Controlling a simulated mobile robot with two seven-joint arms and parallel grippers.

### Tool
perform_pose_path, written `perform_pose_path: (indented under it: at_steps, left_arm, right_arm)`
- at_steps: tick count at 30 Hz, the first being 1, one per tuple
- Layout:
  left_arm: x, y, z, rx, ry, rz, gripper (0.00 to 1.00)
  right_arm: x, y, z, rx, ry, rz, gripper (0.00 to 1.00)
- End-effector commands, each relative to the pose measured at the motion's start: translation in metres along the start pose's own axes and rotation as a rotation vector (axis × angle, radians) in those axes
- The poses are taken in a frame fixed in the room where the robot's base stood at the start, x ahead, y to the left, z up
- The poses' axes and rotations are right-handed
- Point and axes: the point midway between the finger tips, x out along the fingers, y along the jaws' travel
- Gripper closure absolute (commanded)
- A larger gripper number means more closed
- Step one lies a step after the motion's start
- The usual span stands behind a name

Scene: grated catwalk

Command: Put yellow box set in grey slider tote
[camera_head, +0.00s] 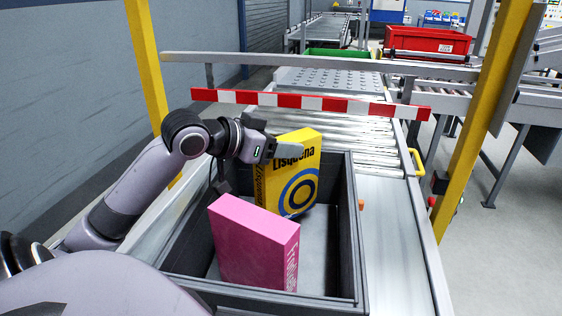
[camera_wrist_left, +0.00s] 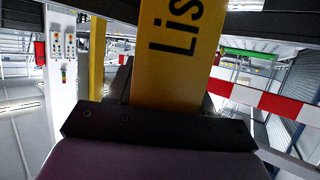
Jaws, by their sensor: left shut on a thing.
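The yellow box (camera_head: 291,181) has blue rings and the word "Lisquena". My left gripper (camera_head: 288,151) is shut on its upper part. The box is upright and slightly tilted, inside the back of the grey tote (camera_head: 351,225). Whether its base touches the tote floor I cannot tell. The left wrist view shows the yellow box (camera_wrist_left: 180,60) close up between the fingers. A pink box (camera_head: 252,244) stands upright in the front of the tote, in front of the yellow box. My right gripper is not in view.
The tote sits on a roller conveyor (camera_head: 395,240). A red-and-white striped bar (camera_head: 310,103) crosses behind it, between yellow posts (camera_head: 147,60). A red crate (camera_head: 428,40) and a green crate (camera_head: 338,53) are farther back. The tote floor is bare at its right.

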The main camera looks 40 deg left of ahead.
Motion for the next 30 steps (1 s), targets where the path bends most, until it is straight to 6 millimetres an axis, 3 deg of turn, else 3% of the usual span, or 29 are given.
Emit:
perform_pose_path:
  at_steps: [6,16,17,18,19,30]
  left_arm:
    - [0.012,0.000,0.030,-0.004,0.002,0.000,1.00]
    - [0.013,0.000,0.032,-0.001,0.002,-0.001,1.00]
    - [0.014,0.000,0.033,-0.001,-0.002,0.000,0.42]
    - [0.014,0.000,0.033,-0.001,-0.001,0.000,0.29]
    - [0.014,0.000,0.033,-0.001,-0.001,0.000,0.23]
    - [0.011,0.000,0.031,-0.002,-0.001,0.000,0.23]
  right_arm:
    - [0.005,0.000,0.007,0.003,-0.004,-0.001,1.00]
    - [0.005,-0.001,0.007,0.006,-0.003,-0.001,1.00]
    - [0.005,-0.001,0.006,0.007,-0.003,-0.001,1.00]
    - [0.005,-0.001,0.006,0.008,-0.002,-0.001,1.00]
    - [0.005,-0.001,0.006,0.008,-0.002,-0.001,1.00]
    - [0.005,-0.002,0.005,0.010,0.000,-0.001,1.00]
